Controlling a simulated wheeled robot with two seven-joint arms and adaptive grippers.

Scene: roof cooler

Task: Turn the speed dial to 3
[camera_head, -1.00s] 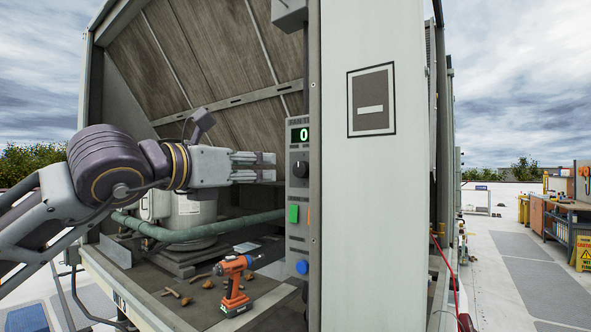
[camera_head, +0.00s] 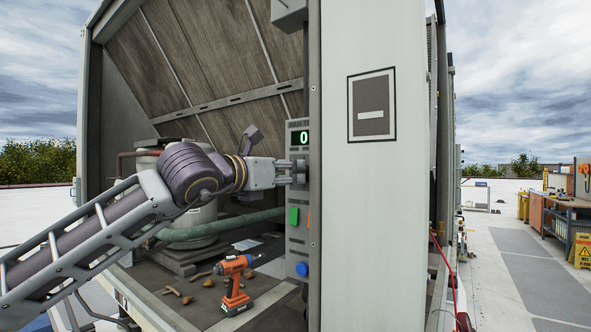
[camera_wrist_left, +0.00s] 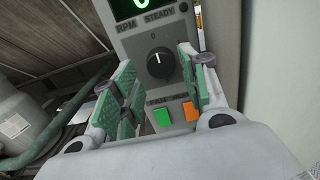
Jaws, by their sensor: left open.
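The speed dial is a round black knob (camera_wrist_left: 160,62) with a white pointer mark, on a grey control panel (camera_head: 297,240). In the left wrist view its mark points roughly up, and a display (camera_wrist_left: 133,8) sits above it. The display (camera_head: 303,138) reads 0 in the head view. My left gripper (camera_head: 300,172) is at the panel in front of the dial, hiding most of it there. In the left wrist view its green-padded fingers (camera_wrist_left: 160,85) are spread to either side of the knob. Whether they touch it I cannot tell. My right gripper is not in view.
Below the dial are a green button (camera_head: 294,216), an orange button (camera_wrist_left: 190,111) and a blue button (camera_head: 302,269). An orange drill (camera_head: 235,285) and small brown debris (camera_head: 186,298) lie on the ledge below. A grey post (camera_head: 370,230) stands right of the panel.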

